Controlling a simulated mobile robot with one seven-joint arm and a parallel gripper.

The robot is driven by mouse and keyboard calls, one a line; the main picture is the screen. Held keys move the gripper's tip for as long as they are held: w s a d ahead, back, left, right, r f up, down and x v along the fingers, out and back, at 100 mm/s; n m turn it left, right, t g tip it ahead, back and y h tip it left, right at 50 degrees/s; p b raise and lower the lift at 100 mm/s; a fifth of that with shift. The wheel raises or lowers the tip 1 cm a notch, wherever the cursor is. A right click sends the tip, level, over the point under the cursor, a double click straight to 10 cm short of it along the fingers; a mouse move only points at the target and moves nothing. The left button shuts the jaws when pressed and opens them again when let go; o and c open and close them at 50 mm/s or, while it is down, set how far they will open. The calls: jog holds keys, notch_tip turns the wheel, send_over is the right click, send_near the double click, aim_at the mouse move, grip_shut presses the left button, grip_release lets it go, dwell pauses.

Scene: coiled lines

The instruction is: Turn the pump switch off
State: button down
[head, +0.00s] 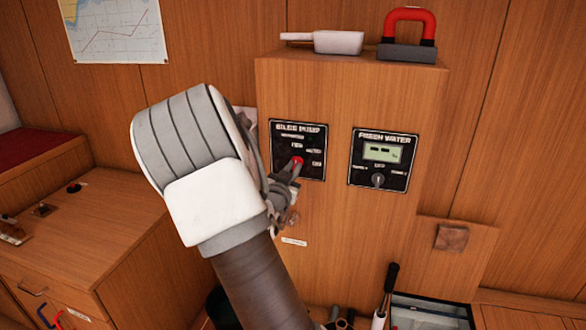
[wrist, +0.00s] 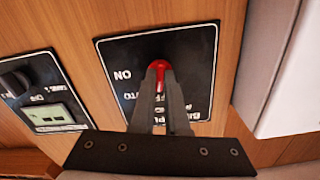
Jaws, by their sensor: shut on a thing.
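The bilge pump panel (head: 285,136) is a black plate on the front of a wooden cabinet, with white lettering around a red switch (head: 298,160). My gripper (head: 294,170) reaches it from the lower left and is shut on the red switch. In the wrist view, the panel (wrist: 112,57) appears turned over, and the switch (wrist: 159,64) shows as a red rim between the tips of my gripper (wrist: 160,76). The fingers hide most of the switch and some lettering, so I cannot tell which setting it points to.
A fresh water panel (head: 383,172) with a small display and knob is to the right; it also shows in the wrist view (wrist: 42,92). A white scoop-like item (head: 338,42) and a red-handled object (head: 408,30) sit on the cabinet top. A wooden counter (head: 120,215) is at left.

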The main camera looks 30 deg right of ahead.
jog(key=shift+n, duration=1.2)
jog(key=c, duration=0.9)
grip_release()
jog(key=shift+s+a, duration=0.1)
jog(key=p+v, duration=0.1)
jog(key=v, duration=1.6)
jog(key=shift+s+p, duration=0.1)
jog(key=shift+p, duration=0.2)
jog(key=shift+a, duration=0.1)
